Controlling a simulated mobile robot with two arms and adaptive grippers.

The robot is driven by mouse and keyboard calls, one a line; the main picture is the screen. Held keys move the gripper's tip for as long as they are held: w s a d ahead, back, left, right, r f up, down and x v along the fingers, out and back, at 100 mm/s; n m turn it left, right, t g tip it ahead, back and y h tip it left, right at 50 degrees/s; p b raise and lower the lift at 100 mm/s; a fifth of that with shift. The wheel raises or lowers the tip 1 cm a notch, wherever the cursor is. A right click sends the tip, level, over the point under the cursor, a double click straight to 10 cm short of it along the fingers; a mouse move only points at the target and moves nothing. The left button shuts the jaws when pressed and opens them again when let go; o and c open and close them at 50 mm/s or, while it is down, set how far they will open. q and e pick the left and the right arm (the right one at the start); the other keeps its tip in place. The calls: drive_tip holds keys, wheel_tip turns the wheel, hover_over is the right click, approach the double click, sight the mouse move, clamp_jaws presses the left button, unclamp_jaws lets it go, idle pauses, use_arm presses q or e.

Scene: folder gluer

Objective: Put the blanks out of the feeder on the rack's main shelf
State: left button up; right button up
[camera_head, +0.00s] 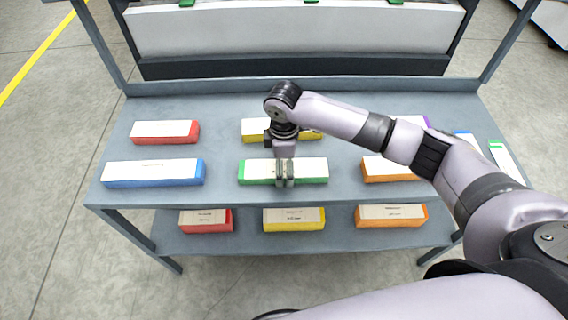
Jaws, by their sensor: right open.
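My right gripper (284,180) is open over the middle of a green-edged bundle of blanks (313,171) on the rack's main shelf (224,200). Its fingers come down at the bundle; I cannot tell whether they touch it. The bundle lies flat near the front edge. Other white-topped bundles lie on this shelf: red (165,132) at back left, blue (153,173) at front left, yellow (254,130) behind the gripper and orange (388,168) to the right. My left gripper is not in view.
My right arm partly hides the shelf's right side, where a blue-edged bundle (464,137) and a green-edged one (506,160) show. The lower shelf (247,239) holds red (206,220), yellow (294,219) and orange (391,215) bundles. Bare shelf shows between the left and middle bundles.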

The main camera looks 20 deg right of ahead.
wheel_tip(320, 180, up, 12)
drive_tip(key=s+a+f+m+t+y, duration=0.2)
drive_tip(key=s+a+f+m+y, duration=0.2)
drive_tip(key=s+a+f, duration=0.55)
drive_tip(key=s+d+f+m+t+h, duration=0.2)
drive_tip(key=s+d+f+m+h, duration=0.15)
drive_tip(key=s+d+m, duration=0.85)
drive_tip(key=s+d+f+n+g, duration=0.1)
drive_tip(key=s+d+f+n, duration=0.15)
drive_tip(key=f, duration=1.15)
drive_tip(key=s+d+f+n+g, duration=0.1)
drive_tip(key=s+f, duration=0.2)
drive_tip(key=f, duration=1.1)
drive_tip(key=s+d+f+g, duration=0.1)
drive_tip(key=s+d+f, duration=0.1)
drive_tip(key=s+f, duration=1.2)
drive_tip(key=shift+s+d+f, duration=0.15)
drive_tip(key=shift+s+d, duration=0.1)
drive_tip(key=shift+s, duration=0.8)
